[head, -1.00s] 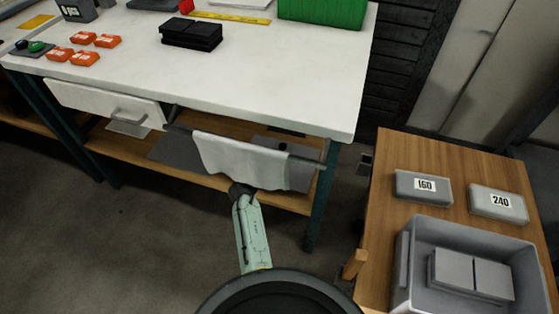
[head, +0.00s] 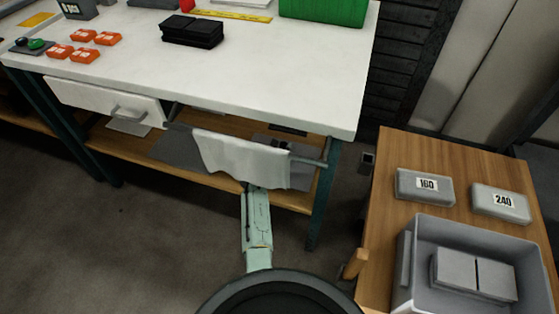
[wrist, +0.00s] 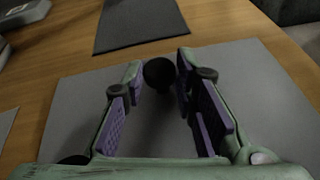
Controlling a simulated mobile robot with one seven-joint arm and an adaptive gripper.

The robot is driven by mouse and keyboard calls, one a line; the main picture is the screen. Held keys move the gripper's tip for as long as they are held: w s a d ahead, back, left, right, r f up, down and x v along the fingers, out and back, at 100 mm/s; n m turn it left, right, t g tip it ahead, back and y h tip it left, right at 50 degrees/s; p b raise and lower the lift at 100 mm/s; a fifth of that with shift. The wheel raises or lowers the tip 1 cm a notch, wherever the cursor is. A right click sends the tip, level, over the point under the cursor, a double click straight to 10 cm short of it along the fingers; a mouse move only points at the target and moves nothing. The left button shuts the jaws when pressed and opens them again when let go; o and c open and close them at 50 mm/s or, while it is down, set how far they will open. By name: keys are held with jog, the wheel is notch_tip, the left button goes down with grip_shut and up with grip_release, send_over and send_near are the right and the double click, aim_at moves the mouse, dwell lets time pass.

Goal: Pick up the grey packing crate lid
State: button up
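In the wrist view, a flat grey panel that appears to be the crate lid (wrist: 75,120) lies on a wooden surface. A round black knob (wrist: 160,73) stands near its far edge. My gripper (wrist: 158,72) is open above the panel, with the knob between its fingertips and a finger on each side. I cannot tell whether the pads touch the knob. In the head view, my arm reaches under the workbench; my gripper is hidden there by the hanging white cloth (head: 240,160), which also hides much of the shelf.
A dark sheet (wrist: 140,20) lies beyond the panel. The wooden shelf (head: 210,180) sits below the white bench top (head: 270,80), drawer (head: 105,100) and rail. At right, a wooden table (head: 385,210) bears a grey crate (head: 405,265) and boxes labelled 160 (head: 426,185) and 240 (head: 501,203).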

grip_shut()
jog(key=shift+r, duration=0.2)
